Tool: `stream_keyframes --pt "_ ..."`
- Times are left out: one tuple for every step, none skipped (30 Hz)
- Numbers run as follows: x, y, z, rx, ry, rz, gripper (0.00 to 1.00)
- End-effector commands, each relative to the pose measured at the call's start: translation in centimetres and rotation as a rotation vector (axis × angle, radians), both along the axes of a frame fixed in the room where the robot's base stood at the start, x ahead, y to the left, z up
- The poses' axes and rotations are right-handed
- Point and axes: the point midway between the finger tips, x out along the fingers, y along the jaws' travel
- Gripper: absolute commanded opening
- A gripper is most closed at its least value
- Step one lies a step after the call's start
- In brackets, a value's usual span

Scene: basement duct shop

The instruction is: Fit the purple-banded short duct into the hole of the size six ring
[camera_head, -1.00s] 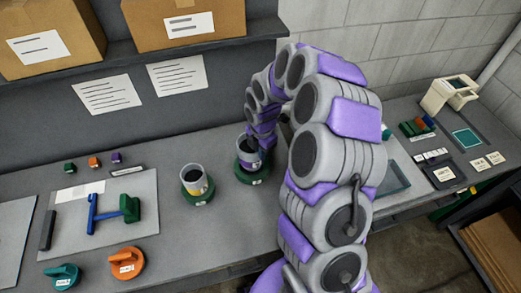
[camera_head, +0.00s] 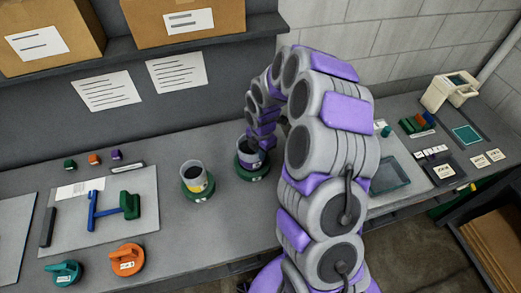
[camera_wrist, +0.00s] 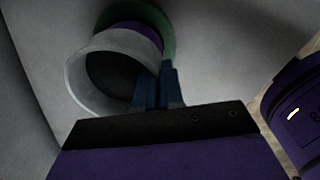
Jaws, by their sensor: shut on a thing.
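The purple-banded short duct (camera_head: 248,154) stands at a green ring (camera_head: 254,174) on the bench, under the end of my arm. In the wrist view the duct (camera_wrist: 85,76) shows its pale wall and dark opening, with the purple band and the green ring (camera_wrist: 155,17) beyond it. My gripper (camera_wrist: 158,72) is shut on the duct's rim. In the head view the gripper is small and partly hidden by my arm. The duct looks within the ring's outline, but I cannot tell how deep it sits. The ring's label is too small to read.
A yellow-banded duct (camera_head: 194,177) stands in another green ring (camera_head: 197,191) to the left. Orange (camera_head: 127,259) and teal (camera_head: 64,273) handled discs lie at the front left. A grey mat (camera_head: 140,222) holds blue and green tools. Boxes (camera_head: 183,22) sit on the shelf above.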

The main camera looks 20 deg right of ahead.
Motion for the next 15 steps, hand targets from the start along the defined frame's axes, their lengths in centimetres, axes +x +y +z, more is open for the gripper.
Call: stream_keyframes --pt "0.0 0.0 -0.1 0.0 0.0 0.0 0.0" --pt "0.0 0.0 -0.2 0.0 0.0 0.0 0.0" --pt "0.0 0.0 -0.3 0.0 -0.001 0.0 0.0" --pt "0.0 0.0 -0.4 0.0 -0.001 0.0 0.0" --pt "0.0 0.0 -0.5 0.0 -0.001 0.0 0.0" --pt "0.0 0.0 -0.6 0.0 -0.001 0.0 0.0" --pt "0.1 0.0 -0.6 0.0 -0.002 0.0 0.0" --pt "0.1 0.0 -0.7 0.0 -0.002 0.0 0.0" --pt "0.0 0.0 -0.8 0.0 -0.002 0.0 0.0" --pt "0.1 0.0 -0.9 0.0 -0.002 0.0 0.0" --pt "0.1 0.0 -1.0 0.0 -0.002 0.0 0.0" --pt "0.1 0.0 -1.1 0.0 -0.002 0.0 0.0" --pt "0.1 0.0 -1.2 0.001 -0.002 0.0 0.0" --pt "0.0 0.0 -1.3 0.001 -0.002 0.0 0.0" --pt "0.0 0.0 -1.4 0.0 -0.002 0.0 0.0"
